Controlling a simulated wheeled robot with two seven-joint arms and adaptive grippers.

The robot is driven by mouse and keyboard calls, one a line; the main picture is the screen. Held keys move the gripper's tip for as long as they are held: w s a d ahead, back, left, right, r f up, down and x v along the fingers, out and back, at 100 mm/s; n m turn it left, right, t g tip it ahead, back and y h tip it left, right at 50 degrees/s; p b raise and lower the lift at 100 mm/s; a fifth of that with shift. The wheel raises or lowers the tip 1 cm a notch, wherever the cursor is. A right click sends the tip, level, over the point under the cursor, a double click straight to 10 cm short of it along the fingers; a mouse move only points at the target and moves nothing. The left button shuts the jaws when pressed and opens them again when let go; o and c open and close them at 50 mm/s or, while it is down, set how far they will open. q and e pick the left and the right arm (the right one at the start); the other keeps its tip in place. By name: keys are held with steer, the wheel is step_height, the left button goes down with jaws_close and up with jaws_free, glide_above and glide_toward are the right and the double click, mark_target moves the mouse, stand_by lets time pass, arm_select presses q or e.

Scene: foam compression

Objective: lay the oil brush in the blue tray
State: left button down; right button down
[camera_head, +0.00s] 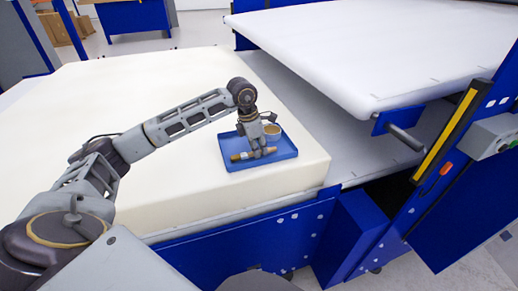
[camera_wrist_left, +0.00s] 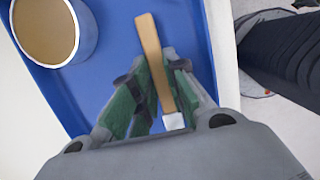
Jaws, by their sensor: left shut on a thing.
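The blue tray (camera_head: 231,153) lies on the cream foam block near its right front corner. My left gripper (camera_head: 259,152) is over the tray, pointing down, shut on the oil brush (camera_head: 241,156). In the left wrist view the brush (camera_wrist_left: 154,58) shows a wooden handle between the green-padded fingers (camera_wrist_left: 158,92), with a pale end near the palm. The brush is at or just above the tray floor; I cannot tell whether it touches. A cup of brown liquid (camera_head: 272,132) stands in the tray's back right part and also shows in the wrist view (camera_wrist_left: 46,28). My right gripper is not in view.
The foam block (camera_head: 110,95) is wide and clear left of the tray. A white upper platen (camera_head: 390,45) overhangs on the right. A blue machine frame with a yellow strip (camera_head: 447,132) stands at the far right.

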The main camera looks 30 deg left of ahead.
arm_select(q)
steer(key=shift+s+d+f, duration=0.15)
steer(key=shift+s+f, duration=0.1)
steer(key=shift+f, duration=0.4)
steer(key=c, duration=1.5)
jaws_free()
steer(key=shift+o, duration=0.8)
steer(key=shift+w+f, duration=0.1)
steer(key=shift+r, duration=0.25)
steer(key=shift+a+r, duration=0.25)
steer(key=shift+r, duration=0.3)
steer(key=shift+v, duration=3.5)
steer(key=shift+d, duration=0.15)
